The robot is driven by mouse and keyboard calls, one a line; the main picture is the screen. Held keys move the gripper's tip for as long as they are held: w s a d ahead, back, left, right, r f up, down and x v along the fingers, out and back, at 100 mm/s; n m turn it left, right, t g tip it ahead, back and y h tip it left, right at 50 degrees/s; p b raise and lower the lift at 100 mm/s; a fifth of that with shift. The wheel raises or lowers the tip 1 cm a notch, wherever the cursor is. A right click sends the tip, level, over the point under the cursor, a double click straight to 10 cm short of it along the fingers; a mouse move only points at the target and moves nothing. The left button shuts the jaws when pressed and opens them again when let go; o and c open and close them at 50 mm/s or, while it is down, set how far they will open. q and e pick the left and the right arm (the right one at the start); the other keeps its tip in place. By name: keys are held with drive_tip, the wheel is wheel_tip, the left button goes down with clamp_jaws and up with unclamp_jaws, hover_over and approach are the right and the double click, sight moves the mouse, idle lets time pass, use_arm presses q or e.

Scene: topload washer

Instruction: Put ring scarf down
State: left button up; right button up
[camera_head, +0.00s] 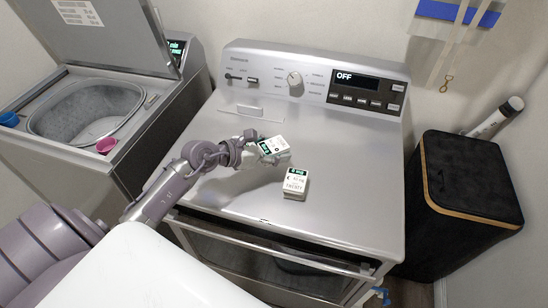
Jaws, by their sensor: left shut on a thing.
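My left gripper (262,152) is above the silver top of the front machine, beside a white box with a green label (273,146). It is shut on this box, as far as the view shows; the fingers are small and partly hidden. A second white box with a green label (296,182) stands on the machine top just nearer, apart from the gripper. I cannot make out a ring scarf for certain. My right gripper is not in view.
The silver machine (350,190) has a wide clear top and a control panel reading OFF (360,90). An open topload washer (85,110) is at left, with a pink item (106,145) and a blue item (9,119) on it. A black hamper (470,180) stands at right.

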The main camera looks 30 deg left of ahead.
use_arm(q)
drive_tip(key=shift+w+a+f, duration=0.2)
drive_tip(key=shift+a+f, duration=0.25)
drive_tip(key=shift+a, duration=0.1)
wheel_tip(320, 180, down, 4)
drive_tip(key=shift+r, duration=0.1)
drive_tip(key=shift+f, duration=0.2)
drive_tip(key=o, duration=1)
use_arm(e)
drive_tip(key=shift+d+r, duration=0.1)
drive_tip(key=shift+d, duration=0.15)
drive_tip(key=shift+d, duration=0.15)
